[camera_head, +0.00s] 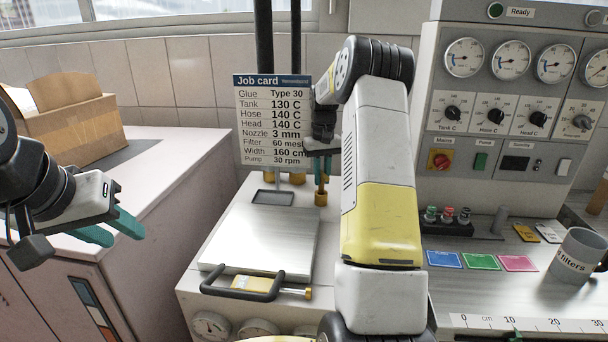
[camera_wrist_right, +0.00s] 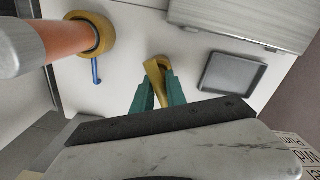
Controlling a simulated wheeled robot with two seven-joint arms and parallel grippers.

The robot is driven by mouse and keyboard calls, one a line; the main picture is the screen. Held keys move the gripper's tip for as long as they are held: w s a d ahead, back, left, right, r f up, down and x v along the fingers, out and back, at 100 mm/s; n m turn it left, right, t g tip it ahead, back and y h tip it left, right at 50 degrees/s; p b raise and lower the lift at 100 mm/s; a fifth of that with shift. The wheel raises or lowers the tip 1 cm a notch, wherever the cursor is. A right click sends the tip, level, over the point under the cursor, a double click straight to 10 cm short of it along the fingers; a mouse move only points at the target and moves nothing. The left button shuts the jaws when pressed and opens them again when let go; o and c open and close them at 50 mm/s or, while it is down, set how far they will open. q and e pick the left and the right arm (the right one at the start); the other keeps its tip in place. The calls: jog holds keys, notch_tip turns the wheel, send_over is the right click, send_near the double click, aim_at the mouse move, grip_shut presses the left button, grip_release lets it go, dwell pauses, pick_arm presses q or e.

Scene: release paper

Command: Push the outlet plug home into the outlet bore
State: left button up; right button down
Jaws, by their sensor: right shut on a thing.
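My right gripper (camera_head: 320,168) points down at the back of the white machine top, its teal fingers close together. In the right wrist view my right gripper (camera_wrist_right: 158,92) is shut on a brass piece that looks like the outlet plug (camera_wrist_right: 156,72). In the head view a brass end (camera_head: 321,198) shows just below the fingers. The outlet bore cannot be made out, and I cannot tell how deep the plug sits. My left gripper (camera_head: 115,229) is open and empty at the left, above the cabinet's edge.
A small grey tray (camera_head: 272,197) lies left of my right gripper, behind the metal lid (camera_head: 258,240) with its black handle. A brass collar (camera_wrist_right: 95,33) on a copper-coloured pipe stands close by. The job card (camera_head: 273,120) is behind. A cardboard box (camera_head: 75,130) stands on the left cabinet.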

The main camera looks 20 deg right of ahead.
aim_at(321, 192)
jog(key=shift+f, duration=1.7)
jog(key=c, duration=1.3)
grip_release()
jog(key=shift+a, duration=0.1)
jog(key=shift+o, duration=0.2)
jog(key=shift+r, duration=3.95)
